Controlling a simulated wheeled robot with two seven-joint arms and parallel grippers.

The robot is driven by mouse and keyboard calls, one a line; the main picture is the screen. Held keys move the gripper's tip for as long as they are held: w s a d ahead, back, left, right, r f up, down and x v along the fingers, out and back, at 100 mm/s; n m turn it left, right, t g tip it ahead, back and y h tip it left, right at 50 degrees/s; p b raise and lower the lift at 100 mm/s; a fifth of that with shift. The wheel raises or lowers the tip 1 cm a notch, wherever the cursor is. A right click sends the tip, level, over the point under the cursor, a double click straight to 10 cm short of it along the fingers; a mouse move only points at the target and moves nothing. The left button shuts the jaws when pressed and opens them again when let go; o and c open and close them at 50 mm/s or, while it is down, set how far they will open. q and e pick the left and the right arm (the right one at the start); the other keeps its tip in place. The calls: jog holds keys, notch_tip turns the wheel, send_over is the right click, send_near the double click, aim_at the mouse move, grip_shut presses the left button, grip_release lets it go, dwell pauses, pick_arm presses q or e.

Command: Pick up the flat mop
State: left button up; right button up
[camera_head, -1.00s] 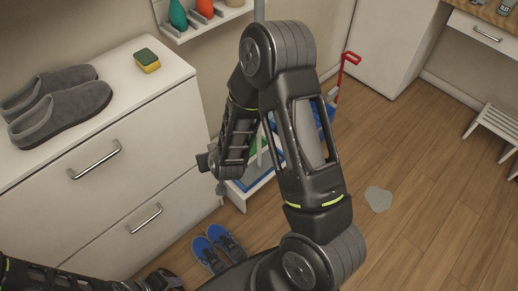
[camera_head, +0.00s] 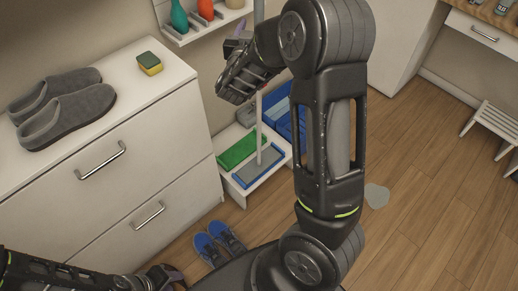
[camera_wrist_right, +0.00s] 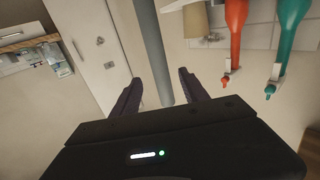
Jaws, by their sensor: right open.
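The flat mop has a thin grey pole (camera_head: 259,125) rising from a flat grey head with blue edges (camera_head: 258,168), which rests on a low white rack. My right arm hides part of the pole. The pole also shows in the right wrist view (camera_wrist_right: 151,45), running between the two dark fingers. My right gripper (camera_wrist_right: 160,78) is open around the line of the pole; I cannot tell whether it touches. In the head view the right gripper (camera_head: 236,40) is at upper centre, beside the pole. My left gripper (camera_head: 166,277) is low at the bottom edge, too unclear to read.
A green pad (camera_head: 238,150) and blue items (camera_head: 290,115) share the rack (camera_head: 232,187). A wall shelf (camera_head: 195,32) with bottles is close to my right gripper. A white drawer cabinet (camera_head: 60,200) stands left, with slippers and a sponge on top. Blue shoes (camera_head: 218,242) lie on the floor.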

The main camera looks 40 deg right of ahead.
aim_at(258, 18)
jog(key=shift+x, duration=0.85)
jog(key=shift+w+d+r+p, duration=0.1)
jog(key=shift+w+d+p, duration=0.25)
jog(key=shift+d+p, duration=0.1)
jog(key=p+x, duration=0.1)
jog(key=x, duration=0.2)
jog(key=shift+w+d, duration=0.15)
jog(key=shift+w+d+f, duration=0.2)
jog(key=shift+d, duration=0.05)
grip_shut()
